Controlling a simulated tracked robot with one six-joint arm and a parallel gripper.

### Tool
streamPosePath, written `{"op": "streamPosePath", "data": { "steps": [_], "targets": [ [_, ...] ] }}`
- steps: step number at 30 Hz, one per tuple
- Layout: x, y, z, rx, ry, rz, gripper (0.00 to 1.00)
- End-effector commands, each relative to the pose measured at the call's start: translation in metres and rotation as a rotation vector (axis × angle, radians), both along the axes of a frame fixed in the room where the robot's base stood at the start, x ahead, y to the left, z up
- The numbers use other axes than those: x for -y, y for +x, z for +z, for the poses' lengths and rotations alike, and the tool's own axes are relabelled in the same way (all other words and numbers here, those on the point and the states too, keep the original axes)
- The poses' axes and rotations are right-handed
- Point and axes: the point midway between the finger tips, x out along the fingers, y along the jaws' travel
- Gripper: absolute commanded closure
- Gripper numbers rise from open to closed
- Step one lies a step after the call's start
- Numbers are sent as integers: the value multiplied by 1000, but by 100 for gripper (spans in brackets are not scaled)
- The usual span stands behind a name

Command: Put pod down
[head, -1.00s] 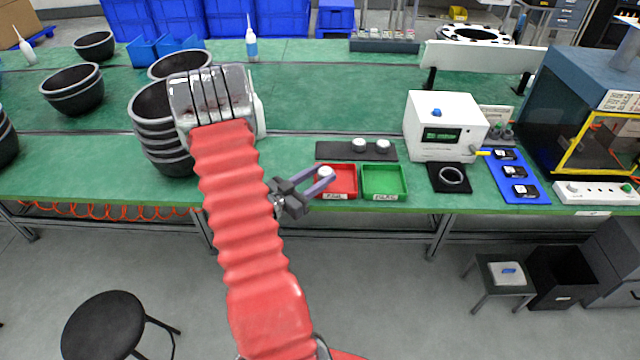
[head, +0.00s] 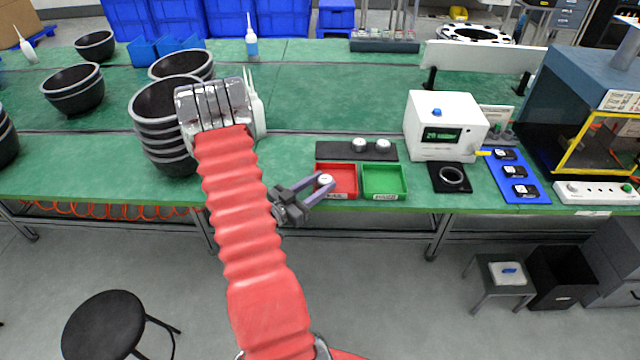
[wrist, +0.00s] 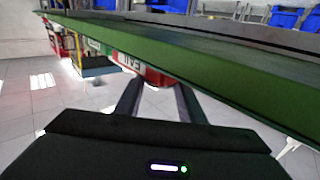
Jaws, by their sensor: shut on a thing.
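My gripper (head: 326,183) is shut on a small round white pod (head: 325,179). In the head view, its purple fingers hold the pod over the left part of the red tray (head: 347,193). I cannot tell whether the pod touches the tray floor. The green tray (head: 400,182) sits just right of the red one and looks empty. In the wrist view, my two dark fingers point at the bench edge, near the red tray's FAIL label (wrist: 127,62); the pod is not clear there.
Two white pods (head: 359,145) (head: 383,145) stand on a dark strip (head: 330,151) behind the trays. A white tester (head: 435,150) with a lit display stands to the right, beside a blue mat (head: 530,196). Stacked black bowls (head: 163,140) stand left of my arm.

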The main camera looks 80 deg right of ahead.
Motion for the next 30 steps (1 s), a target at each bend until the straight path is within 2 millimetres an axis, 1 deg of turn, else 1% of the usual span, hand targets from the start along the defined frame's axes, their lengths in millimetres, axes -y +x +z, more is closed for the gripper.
{"op": "streamPosePath", "data": {
  "steps": [1,8,9,17,26,30],
  "targets": [
    [-1,0,-10,8,21,3,89],
    [-1,-1,-15,8,23,4,89],
    [-1,-1,-15,8,23,4,64],
    [-3,-3,-15,7,25,0,46],
    [-4,-5,-16,6,27,-7,46],
    [-4,-5,-13,6,26,-8,46]
  ]
}}
